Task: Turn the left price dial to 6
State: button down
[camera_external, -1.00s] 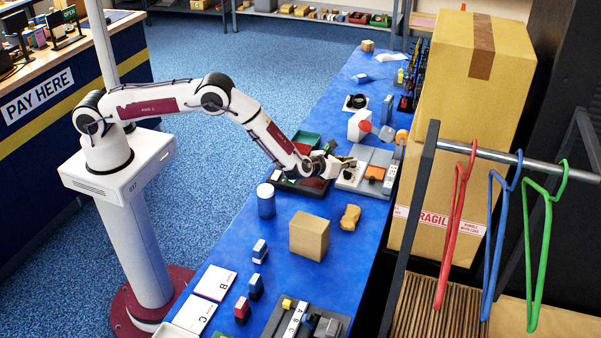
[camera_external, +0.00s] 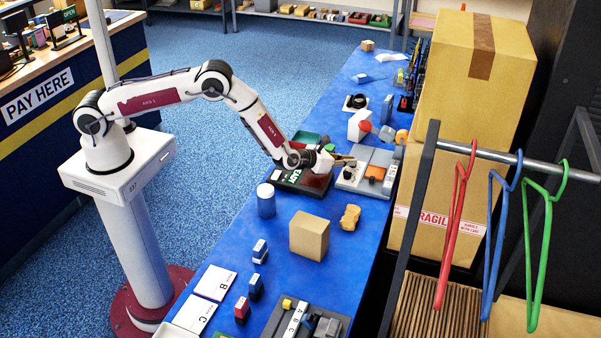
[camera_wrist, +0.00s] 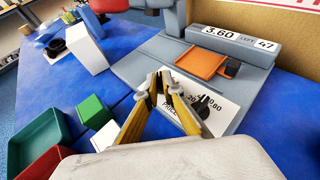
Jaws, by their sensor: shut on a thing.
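The grey price machine (camera_external: 378,157) stands on the blue table and also shows in the wrist view (camera_wrist: 150,62). Its display (camera_wrist: 235,40) reads "3.60 LEFT 47". A white price plate (camera_wrist: 226,118) lies on its near part, with one black dial (camera_wrist: 205,104) visible right of my fingers. My gripper (camera_external: 351,161), with yellow fingers, is over this plate. In the wrist view my gripper (camera_wrist: 163,82) is shut on what appears to be the left price dial, which the fingers almost wholly hide. The dial's pointer and number cannot be read.
An orange tray (camera_wrist: 203,62) sits on the machine beyond my fingers. A white box (camera_wrist: 87,48), a green block (camera_wrist: 93,111) and a green tray (camera_wrist: 38,135) stand to the left. A brown carton (camera_external: 309,236) stands on the table nearer the camera.

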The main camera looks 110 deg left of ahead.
jog(key=shift+w+a+r+m+t+h, duration=0.1)
jog(key=shift+r+m+t+h, duration=0.2)
jog(key=shift+m+t+h, duration=0.3)
jog(key=c, duration=2.2)
grip_release()
jog(key=shift+c, duration=0.2)
jog(key=shift+o, duration=0.8)
jog(key=shift+f, duration=0.2)
jog(key=shift+s+d, duration=0.2)
jog(key=shift+s, duration=0.1)
jog(key=shift+v, duration=3.55)
jog(key=shift+r, duration=0.1)
jog(key=shift+c, duration=0.5)
